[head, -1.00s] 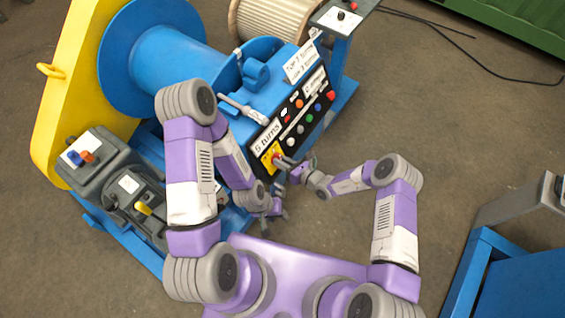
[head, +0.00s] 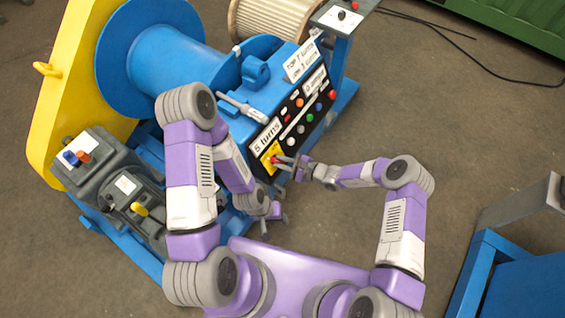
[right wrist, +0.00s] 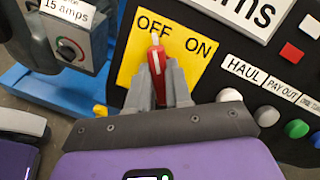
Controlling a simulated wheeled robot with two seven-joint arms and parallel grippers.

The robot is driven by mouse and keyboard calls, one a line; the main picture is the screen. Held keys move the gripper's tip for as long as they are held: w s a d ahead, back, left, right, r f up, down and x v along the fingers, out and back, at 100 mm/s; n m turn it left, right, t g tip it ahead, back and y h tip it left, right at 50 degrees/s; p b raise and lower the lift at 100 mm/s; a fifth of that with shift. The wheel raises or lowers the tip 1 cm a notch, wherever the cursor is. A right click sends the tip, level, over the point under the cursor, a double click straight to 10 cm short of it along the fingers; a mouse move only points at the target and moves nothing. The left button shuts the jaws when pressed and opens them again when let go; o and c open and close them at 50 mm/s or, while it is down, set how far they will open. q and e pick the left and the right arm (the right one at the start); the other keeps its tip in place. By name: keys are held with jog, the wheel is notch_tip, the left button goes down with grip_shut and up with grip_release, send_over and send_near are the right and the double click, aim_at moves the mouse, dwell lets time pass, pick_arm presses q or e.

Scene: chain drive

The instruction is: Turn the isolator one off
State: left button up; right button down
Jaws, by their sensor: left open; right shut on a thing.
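The isolator is a yellow plate (head: 265,154) at the near lower end of the black panel, with a red lever. In the right wrist view the plate (right wrist: 128,62) reads OFF on the left and ON on the right. The red lever (right wrist: 157,70) stands between my right fingers, its pale tip just below the word OFF. My right gripper (head: 281,162) is shut on the lever; its fingers (right wrist: 160,85) hide the lever's lower part. My left gripper (head: 273,219) is open and empty, below the panel and apart from it.
Several coloured buttons (head: 309,117) and a HAUL label (right wrist: 240,72) lie right of the isolator. A grey box with a dial (right wrist: 70,48) is left of it. The blue winch drum (head: 150,50) stands behind. Open floor (head: 440,110) lies to the right.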

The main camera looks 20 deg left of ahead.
jog(key=shift+n+g, duration=0.3)
jog(key=shift+n, duration=1)
jog(key=c, duration=1)
grip_release()
jog(key=shift+c, duration=0.2)
jog(key=v, duration=0.7)
jog(key=shift+d, duration=0.2)
jog(key=shift+r, duration=0.1)
